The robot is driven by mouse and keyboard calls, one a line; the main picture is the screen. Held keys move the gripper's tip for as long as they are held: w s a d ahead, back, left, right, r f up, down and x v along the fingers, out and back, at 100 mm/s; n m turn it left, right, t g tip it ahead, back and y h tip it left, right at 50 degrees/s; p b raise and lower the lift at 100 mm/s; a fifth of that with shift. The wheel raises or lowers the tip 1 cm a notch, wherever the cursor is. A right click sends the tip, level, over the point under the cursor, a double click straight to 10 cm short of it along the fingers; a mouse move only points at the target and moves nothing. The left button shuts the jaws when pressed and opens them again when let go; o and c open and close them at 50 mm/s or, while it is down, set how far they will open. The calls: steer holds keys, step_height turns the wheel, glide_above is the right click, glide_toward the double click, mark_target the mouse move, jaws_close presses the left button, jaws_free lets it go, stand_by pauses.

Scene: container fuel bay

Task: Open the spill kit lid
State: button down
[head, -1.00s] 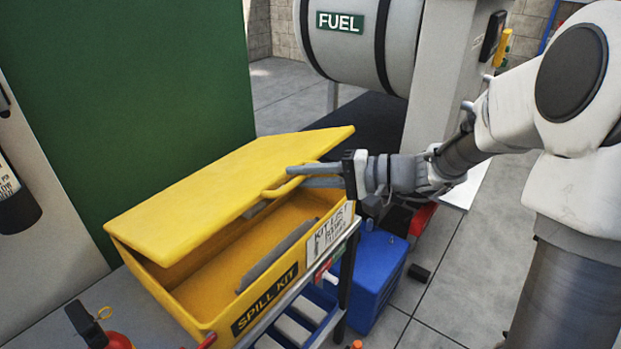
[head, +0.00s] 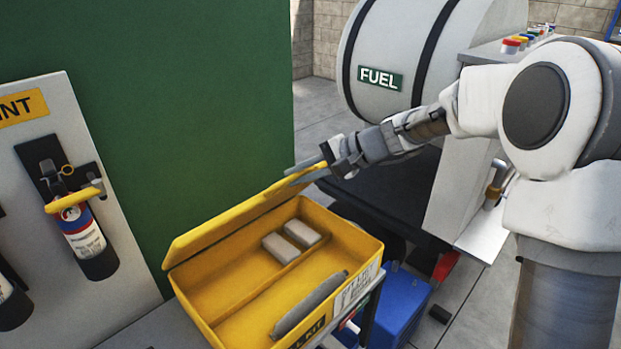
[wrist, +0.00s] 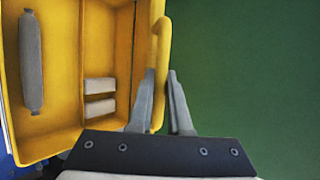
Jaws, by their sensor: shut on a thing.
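The yellow spill kit (head: 225,312) stands on a cart, and its lid (head: 215,228) is raised steeply along the far left side. The open box shows a grey rolled sock and two grey blocks inside. My gripper (head: 306,174) is at the lid's upper right edge. In the wrist view my gripper (wrist: 163,95) has its fingers close together on the lid's yellow handle (wrist: 161,65), one finger on each side. The exact finger contact is partly hidden behind the handle in the head view.
A dark green wall panel (head: 200,100) stands right behind the lid. A fire extinguisher (head: 84,235) hangs at left. A fuel tank (head: 400,55) is beyond my arm, and a blue box (head: 400,300) sits on the floor beside the cart.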

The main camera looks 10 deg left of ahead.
steer(key=shift+w+a+r+p, duration=0.85)
steer(key=shift+w+a+r, duration=0.1)
steer(key=shift+a+r, duration=0.2)
steer(key=c, duration=0.8)
jaws_free()
steer(key=shift+c, duration=0.2)
steer(key=b+v, duration=0.2)
steer(key=v, duration=1.5)
steer(key=shift+d, duration=0.2)
steer(key=shift+r, duration=0.1)
